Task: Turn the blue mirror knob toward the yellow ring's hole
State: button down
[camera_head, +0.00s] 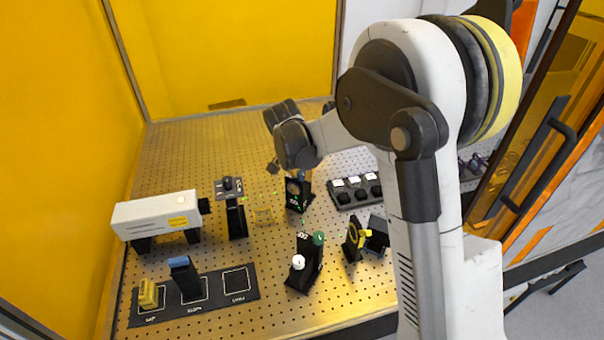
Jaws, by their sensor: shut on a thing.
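The blue mirror knob (307,174) shows as a small blue patch at the top right of a black upright mirror mount (294,196) on the perforated bench. My gripper (298,171) reaches in from above and is shut at the blue knob; the fingertips are small and partly hidden by the wrist, so the exact grip is unclear. The yellow ring (353,235) stands on a black holder to the lower right of the mirror mount, its hole turned partly sideways. Small green light spots show on the mount and bench.
A switch box (355,191) sits right of the mount. Back bench is clear.

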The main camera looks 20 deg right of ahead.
jog(key=n+y+b, duration=0.1)
jog(key=n, duration=0.2)
jog(key=shift+n+t, duration=0.3)
jog(key=shift+t, duration=0.1)
jog(key=shift+n+y, duration=0.6)
jog(key=shift+n, duration=0.9)
jog(key=shift+b, duration=0.3)
jog(key=c, duration=1.2)
grip_release()
jog(key=v, duration=1.2)
jog(key=shift+s, duration=0.15)
